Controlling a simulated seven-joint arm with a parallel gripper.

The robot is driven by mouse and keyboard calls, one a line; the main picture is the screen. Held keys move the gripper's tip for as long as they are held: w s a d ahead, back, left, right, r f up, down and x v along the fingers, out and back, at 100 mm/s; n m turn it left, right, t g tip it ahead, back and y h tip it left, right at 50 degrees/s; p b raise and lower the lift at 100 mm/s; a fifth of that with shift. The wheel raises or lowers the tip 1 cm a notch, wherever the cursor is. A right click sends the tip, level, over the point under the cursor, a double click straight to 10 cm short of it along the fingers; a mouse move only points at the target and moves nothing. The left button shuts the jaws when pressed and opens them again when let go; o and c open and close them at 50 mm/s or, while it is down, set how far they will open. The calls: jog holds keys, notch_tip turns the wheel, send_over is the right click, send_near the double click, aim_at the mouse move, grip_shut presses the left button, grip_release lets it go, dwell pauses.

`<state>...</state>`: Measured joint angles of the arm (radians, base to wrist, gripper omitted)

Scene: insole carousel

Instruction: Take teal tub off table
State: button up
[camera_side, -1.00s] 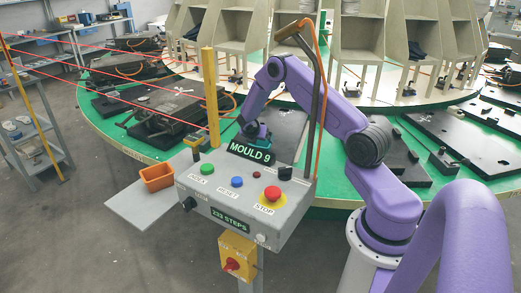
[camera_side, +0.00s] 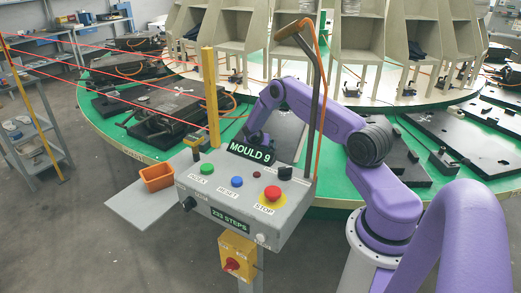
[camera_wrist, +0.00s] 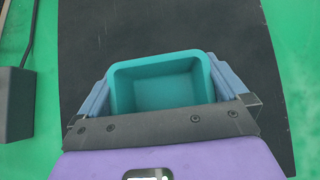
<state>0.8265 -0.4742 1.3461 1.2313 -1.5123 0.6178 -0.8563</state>
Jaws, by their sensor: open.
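The teal tub (camera_wrist: 162,88) is open-topped and empty inside. It shows in the wrist view over a dark plate (camera_wrist: 170,28). My gripper (camera_wrist: 160,92) is open, with one blue-grey finger at the tub's left side and the other at its right side. The fingers are very close to its walls; I cannot tell if they touch. In the side view my gripper (camera_side: 256,137) is low behind the MOULD 9 sign, which partly hides it. The tub cannot be made out there.
The control box (camera_side: 245,200) with its buttons and MOULD 9 sign (camera_side: 251,152) stands in front of my gripper. An orange bin (camera_side: 157,178) sits on its side shelf. A yellow post (camera_side: 210,95) and red lines are to the left. The green round table (camera_side: 330,185) carries several dark moulds.

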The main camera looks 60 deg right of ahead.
jog(key=c, duration=0.7)
jog(key=shift+o, duration=0.2)
jog(key=shift+r, duration=0.15)
